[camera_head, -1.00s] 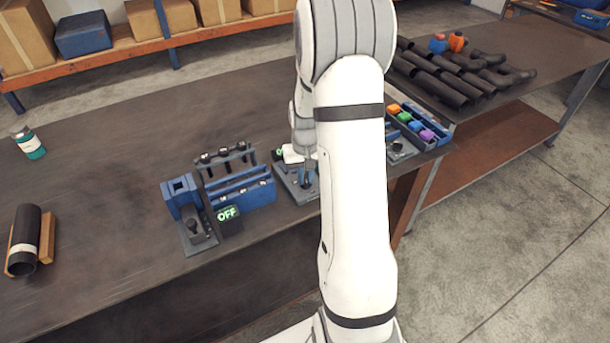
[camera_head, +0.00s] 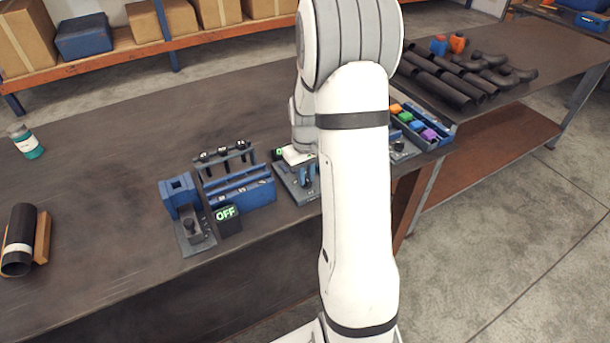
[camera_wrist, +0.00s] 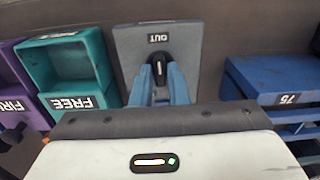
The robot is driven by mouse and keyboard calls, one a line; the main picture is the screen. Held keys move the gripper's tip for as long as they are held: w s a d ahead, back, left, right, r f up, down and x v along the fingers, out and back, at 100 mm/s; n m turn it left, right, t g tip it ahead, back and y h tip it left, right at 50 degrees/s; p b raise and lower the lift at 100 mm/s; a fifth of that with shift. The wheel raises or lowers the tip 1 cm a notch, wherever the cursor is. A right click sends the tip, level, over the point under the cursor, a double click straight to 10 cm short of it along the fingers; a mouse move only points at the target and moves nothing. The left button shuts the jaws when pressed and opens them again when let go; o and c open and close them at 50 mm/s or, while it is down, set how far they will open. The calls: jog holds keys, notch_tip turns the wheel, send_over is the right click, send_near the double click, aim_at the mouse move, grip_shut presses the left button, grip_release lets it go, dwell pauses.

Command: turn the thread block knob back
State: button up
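In the wrist view, the thread block knob (camera_wrist: 159,68) is black with a white line pointing nearly straight up the picture. It sits on a grey block (camera_wrist: 190,45) with a small label that seems to read OUT. My gripper's (camera_wrist: 160,76) two blue fingers stand on either side of the knob, with their tips close against it and no clear gap. In the head view, my gripper (camera_head: 306,178) is low over the grey block (camera_head: 288,185) near the bench's front edge. My arm hides part of that block and the knob cannot be made out there.

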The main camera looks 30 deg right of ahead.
jog(key=o, duration=0.4)
jog(key=shift+c, duration=0.2)
notch_tip(320, 180, up, 7)
jog(key=shift+r+b, duration=0.15)
jog(key=shift+b, duration=0.2)
jog(key=shift+r, duration=0.25)
